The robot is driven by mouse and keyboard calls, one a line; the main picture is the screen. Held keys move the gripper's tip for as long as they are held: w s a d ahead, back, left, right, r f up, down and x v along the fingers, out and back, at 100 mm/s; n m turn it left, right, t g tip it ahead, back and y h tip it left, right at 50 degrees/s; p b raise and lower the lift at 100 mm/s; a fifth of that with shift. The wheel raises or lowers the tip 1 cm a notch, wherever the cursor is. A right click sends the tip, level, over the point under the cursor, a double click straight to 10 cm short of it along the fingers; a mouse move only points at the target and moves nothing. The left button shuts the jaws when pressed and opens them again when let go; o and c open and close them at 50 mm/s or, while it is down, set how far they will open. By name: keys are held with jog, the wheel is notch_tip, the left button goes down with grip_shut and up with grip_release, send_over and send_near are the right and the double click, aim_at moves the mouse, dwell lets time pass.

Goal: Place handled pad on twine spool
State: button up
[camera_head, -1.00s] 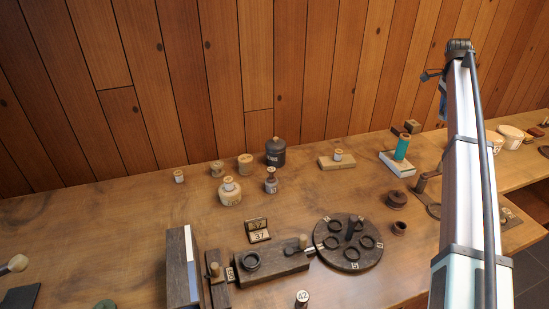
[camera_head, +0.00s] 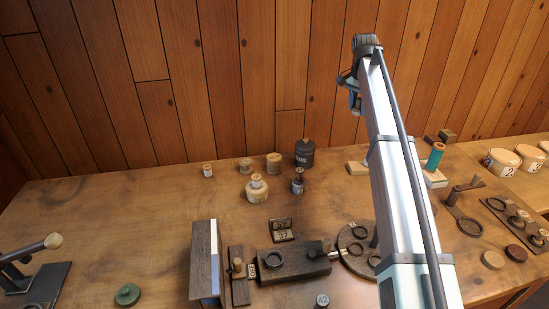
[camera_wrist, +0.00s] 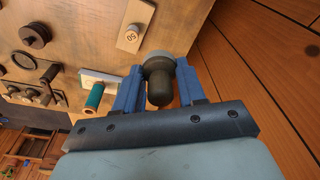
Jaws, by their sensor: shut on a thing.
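My gripper (camera_wrist: 160,88) is shut on the handled pad, seen as a dark grey rounded handle (camera_wrist: 160,88) with a paler grey disc (camera_wrist: 157,58) behind it. In the head view my gripper (camera_head: 355,100) is high, in front of the wooden wall, and its grip is too small to read. A teal wound spool (camera_head: 434,157) stands on a pale block; it also shows in the wrist view (camera_wrist: 95,97), left of my fingers. A cream turned spool-like piece (camera_head: 257,190) stands mid-bench. I cannot tell which is the twine spool.
A dark lidded jar (camera_head: 305,154) and small wooden pieces stand along the back. A round ring-holding board (camera_head: 350,257) is partly hidden by my arm. The left back bench is clear.

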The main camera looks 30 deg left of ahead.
jog(key=s+a+n, duration=0.4)
jog(key=s+a, duration=0.6)
jog(key=a, duration=0.2)
jog(key=n+y, duration=0.1)
jog(key=n, duration=0.3)
send_over(274, 156)
notch_tip(274, 156, down, 4)
jog(key=shift+s+d+f, duration=0.1)
jog(key=shift+f, duration=2.65)
jog(key=shift+s+d+f, duration=0.1)
jog(key=shift+f, duration=2.65)
jog(key=shift+f, duration=0.15)
jog(key=o, duration=1)
jog(key=r, duration=0.4)
jog(key=s+r, duration=0.1)
jog(key=r, duration=0.7)
jog(key=shift+s+d+r, duration=0.1)
jog(key=shift+s+d, duration=0.2)
jog(key=shift+s, duration=0.05)
